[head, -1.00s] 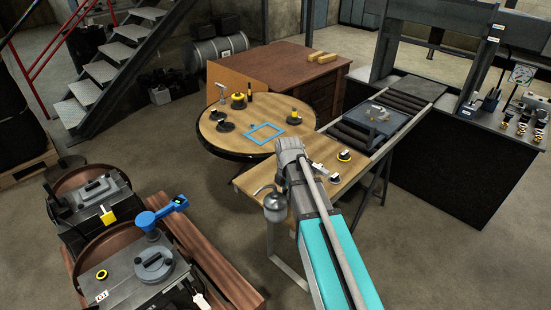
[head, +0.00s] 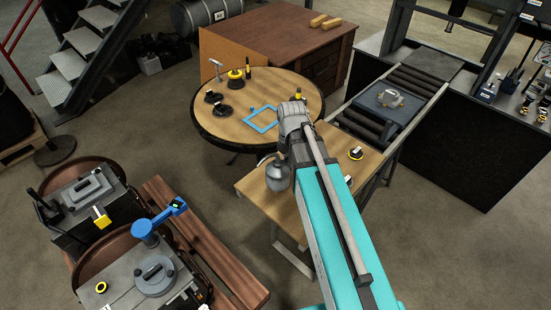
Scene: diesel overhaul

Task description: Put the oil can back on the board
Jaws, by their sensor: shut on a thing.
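The oil can (head: 278,176) is a grey, rounded can with a thin spout pointing up and left. It hangs roughly upright beside the left of my arm's end. My gripper (head: 287,157) is shut on it, with the fingers mostly hidden by my arm. In the picture the can overlaps the light wood bench top (head: 256,200); I cannot tell its height above it. Beyond it is a round wooden table (head: 207,118) with a blue square frame (head: 262,120) lying flat on it. I cannot tell which surface is the board.
Dark tools (head: 222,110) and a yellow-black item (head: 236,76) stand on the round table's left. A roller conveyor (head: 365,130) carries a dark tray (head: 374,112). Engine parts (head: 150,275) are at lower left.

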